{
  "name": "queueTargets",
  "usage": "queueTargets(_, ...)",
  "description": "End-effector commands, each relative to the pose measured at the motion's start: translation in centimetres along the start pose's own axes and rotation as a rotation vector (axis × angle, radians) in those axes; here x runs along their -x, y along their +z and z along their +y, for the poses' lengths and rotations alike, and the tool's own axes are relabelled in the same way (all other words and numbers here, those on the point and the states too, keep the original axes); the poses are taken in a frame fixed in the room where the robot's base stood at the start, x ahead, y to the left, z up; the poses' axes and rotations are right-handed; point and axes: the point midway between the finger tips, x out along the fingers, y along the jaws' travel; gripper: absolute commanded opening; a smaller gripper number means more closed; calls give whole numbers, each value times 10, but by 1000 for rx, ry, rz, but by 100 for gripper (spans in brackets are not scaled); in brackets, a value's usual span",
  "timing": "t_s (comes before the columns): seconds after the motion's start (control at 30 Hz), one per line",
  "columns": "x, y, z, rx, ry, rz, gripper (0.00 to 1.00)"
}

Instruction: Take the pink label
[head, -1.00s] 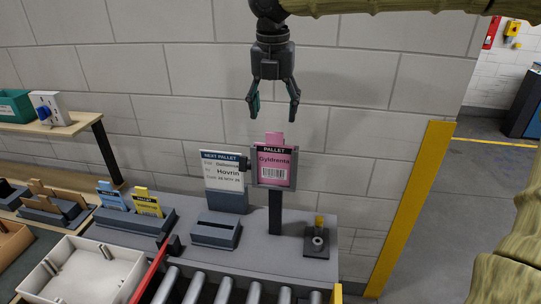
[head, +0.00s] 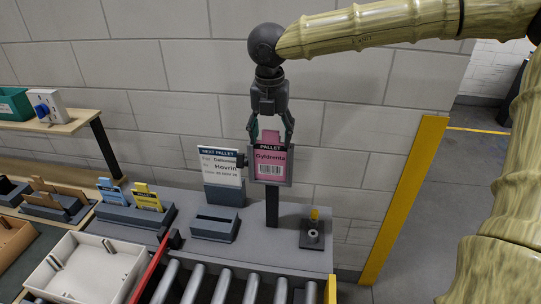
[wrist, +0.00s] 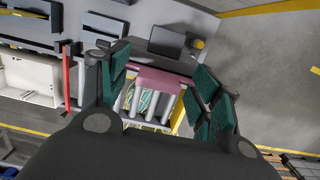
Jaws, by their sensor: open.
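The pink label (head: 269,166) reads "PALLET Gyldrenta" and stands upright in a dark frame on a post. Its pink tab (head: 270,137) sticks up above the frame. My gripper (head: 271,140) points down over it, open, with one finger on each side of the tab. In the wrist view the tab (wrist: 157,82) lies between the green finger pads of my gripper (wrist: 160,85), with gaps on both sides. The lower part of the label is hidden by the frame.
A white "NEXT PALLET" card (head: 220,167) stands just left of the frame. Blue and yellow labels (head: 147,197) sit in a holder further left. An empty slotted block (head: 214,224) and rollers (head: 220,288) are in front. A yellow post (head: 403,195) stands right.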

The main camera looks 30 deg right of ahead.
Motion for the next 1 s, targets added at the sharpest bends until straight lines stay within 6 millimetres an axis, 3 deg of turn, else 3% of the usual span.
queueTargets(0.07, 0, 0, 0, 0, 0, 0, 61)
queueTargets(0.3, 0, 0, 0, 1, -1, 1, 17)
queueTargets(0.33, 0, 0, 0, 1, -1, 1, 15)
queueTargets(0.77, 9, 1, 0, -1, 0, -1, 14)
queueTargets(1.0, 51, 7, 1, -1, 3, -5, 14)
